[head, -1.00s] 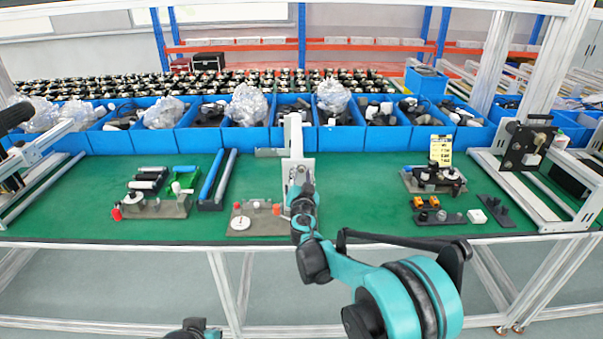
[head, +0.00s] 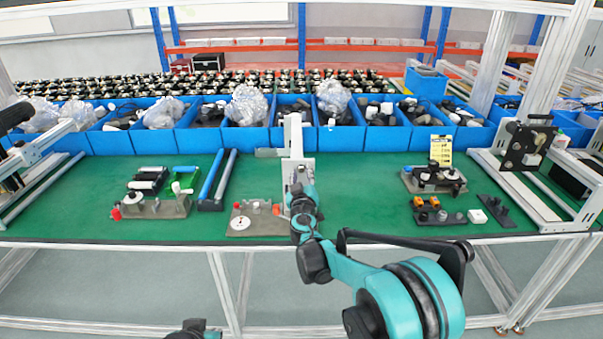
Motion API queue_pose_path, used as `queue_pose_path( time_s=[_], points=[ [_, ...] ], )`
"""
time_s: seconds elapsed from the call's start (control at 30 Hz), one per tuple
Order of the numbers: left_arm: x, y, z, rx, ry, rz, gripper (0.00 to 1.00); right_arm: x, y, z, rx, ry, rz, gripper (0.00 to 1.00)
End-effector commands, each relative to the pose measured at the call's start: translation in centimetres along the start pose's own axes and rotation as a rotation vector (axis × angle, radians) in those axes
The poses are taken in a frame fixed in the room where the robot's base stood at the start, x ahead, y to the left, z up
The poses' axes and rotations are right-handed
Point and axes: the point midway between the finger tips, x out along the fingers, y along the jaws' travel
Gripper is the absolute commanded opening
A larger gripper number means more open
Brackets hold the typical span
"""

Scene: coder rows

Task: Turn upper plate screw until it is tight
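A white and grey upright fixture (head: 293,140) stands near the middle of the green table. My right gripper (head: 298,188) is at the lower front of this fixture. Its fingers are small and partly hidden by my wrist, so I cannot tell whether they are open or shut. The upper plate screw cannot be made out; it may be hidden behind my gripper. A grey plate (head: 242,225) with a white disc and red pegs lies just left of my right gripper. Of my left arm only a dark part shows at the bottom edge; its gripper is not in view.
Blue bins (head: 203,137) with parts and plastic bags line the table's back. A grey fixture (head: 158,209) and blue rails (head: 212,180) lie left. Another fixture (head: 430,182) and a dark tray (head: 440,219) lie right. The green table (head: 355,185) is clear right of my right gripper.

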Motion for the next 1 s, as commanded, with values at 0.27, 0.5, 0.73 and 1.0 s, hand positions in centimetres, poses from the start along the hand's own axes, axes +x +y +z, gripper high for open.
queue_pose_path(
  time_s=[0.27, 0.5, 0.73, 1.0],
  points=[
    [0.03, 0.00, 0.03, 0.000, 0.000, 0.000, 0.00, 0.00, -0.01, 0.00, 0.002, 0.000, 0.000, 0.25],
    [0.03, 0.00, 0.02, 0.000, 0.000, 0.000, 0.00, 0.00, -0.01, 0.00, 0.004, 0.000, 0.000, 0.00],
    [0.12, 0.00, 0.08, 0.000, 0.000, 0.000, 0.00, 0.04, -0.02, 0.02, 0.243, 0.000, 0.000, 0.00],
    [0.13, 0.00, 0.09, 0.000, 0.000, 0.000, 0.00, 0.06, -0.01, 0.00, 0.401, 0.000, 0.000, 0.33]
  ],
)
